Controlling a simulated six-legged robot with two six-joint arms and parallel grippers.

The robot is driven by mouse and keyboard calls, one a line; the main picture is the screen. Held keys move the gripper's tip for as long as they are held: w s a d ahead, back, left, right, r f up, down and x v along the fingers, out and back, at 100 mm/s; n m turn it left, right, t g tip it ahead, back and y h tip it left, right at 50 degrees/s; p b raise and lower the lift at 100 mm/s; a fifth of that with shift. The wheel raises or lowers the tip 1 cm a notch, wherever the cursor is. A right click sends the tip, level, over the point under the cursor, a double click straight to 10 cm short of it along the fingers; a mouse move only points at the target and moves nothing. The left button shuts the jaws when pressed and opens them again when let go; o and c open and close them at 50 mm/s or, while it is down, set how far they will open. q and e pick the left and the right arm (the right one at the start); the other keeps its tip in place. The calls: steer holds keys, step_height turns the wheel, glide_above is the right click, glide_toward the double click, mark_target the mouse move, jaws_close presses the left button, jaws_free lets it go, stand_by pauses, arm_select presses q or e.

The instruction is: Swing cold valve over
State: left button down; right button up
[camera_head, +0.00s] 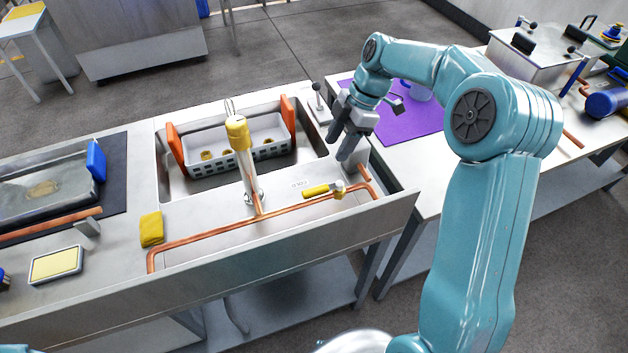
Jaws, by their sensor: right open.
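The cold valve (339,188) sits on the copper pipe at the front right of the sink, with a brass body and a yellow lever (316,191). The lever points left, roughly along the sink's front edge. Small lettering is on the deck beside it, too small to read surely. My right gripper (340,144) is open and empty, fingers pointing down, above and just behind the valve, apart from it. My left gripper is not in view.
A copper pipe (205,237) runs along the front deck to a yellow-topped faucet (237,135). A grey basket (208,133) with orange handles stands in the sink. A yellow sponge (151,229) lies left of the pipe. A purple mat (405,125) is on the right table.

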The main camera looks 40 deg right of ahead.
mark_target(316, 189)
steer(key=x, duration=0.6)
steer(key=p+x, duration=0.1)
steer(key=x, duration=0.5)
steer(key=shift+s+a+f+p, duration=0.15)
steer(key=shift+s+a+p, duration=0.05)
steer(key=shift+a+p, duration=0.1)
steer(key=shift+s+f, duration=0.15)
steer(key=shift+f, duration=0.3)
steer(key=shift+w+a+f, duration=0.15)
steer(key=shift+w, duration=0.1)
steer(key=shift+s, duration=0.1)
jaws_close()
